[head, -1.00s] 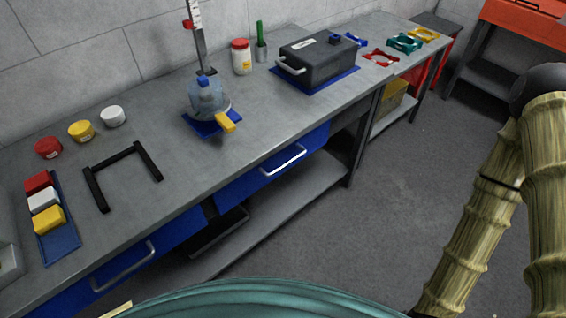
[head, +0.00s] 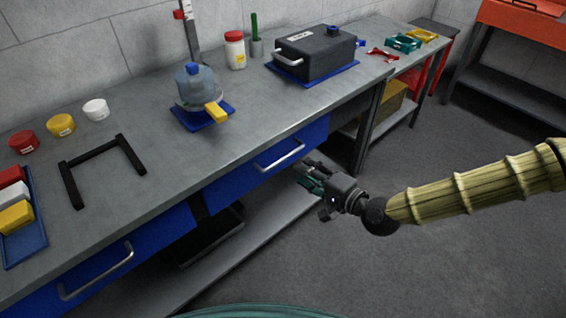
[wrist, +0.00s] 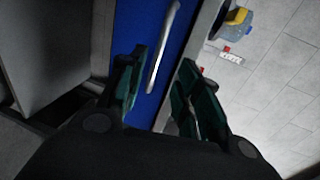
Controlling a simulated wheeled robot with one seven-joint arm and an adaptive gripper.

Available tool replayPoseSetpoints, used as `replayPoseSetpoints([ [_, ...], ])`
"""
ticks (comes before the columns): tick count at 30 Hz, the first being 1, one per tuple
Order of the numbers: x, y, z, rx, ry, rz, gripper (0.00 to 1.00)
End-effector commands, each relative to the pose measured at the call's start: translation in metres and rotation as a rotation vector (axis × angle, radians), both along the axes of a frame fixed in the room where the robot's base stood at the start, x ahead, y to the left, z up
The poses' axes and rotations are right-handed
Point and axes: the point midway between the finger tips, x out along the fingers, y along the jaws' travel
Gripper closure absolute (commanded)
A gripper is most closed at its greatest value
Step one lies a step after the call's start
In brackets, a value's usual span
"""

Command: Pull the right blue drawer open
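The right blue drawer (head: 268,165) is set under the grey workbench and looks shut. Its silver bar handle (head: 281,158) runs along its front. My gripper (head: 303,178) is in front of this drawer, just right of and below the handle. In the wrist view my gripper's two dark green fingers (wrist: 158,92) are spread apart, with the blue drawer front (wrist: 170,60) and the silver handle (wrist: 163,45) showing between them, farther off. Nothing is held. The fingers appear apart from the handle. The left blue drawer (head: 120,262) has its own handle (head: 97,272).
On the bench (head: 150,185) stand a black case (head: 315,52) on a blue mat, a clear container with a yellow part (head: 203,95), a black frame (head: 102,168) and several small jars. A lower shelf (head: 255,225) lies below the drawers. The floor (head: 430,260) at right is clear.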

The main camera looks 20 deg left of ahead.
Motion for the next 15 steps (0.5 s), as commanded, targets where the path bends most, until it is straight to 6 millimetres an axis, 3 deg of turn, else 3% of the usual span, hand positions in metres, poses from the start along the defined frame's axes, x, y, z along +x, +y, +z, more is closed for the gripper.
replayPoseSetpoints([
  [15,0.029,0.06,-0.015,-0.004,0.0,0.002,0.66],
])
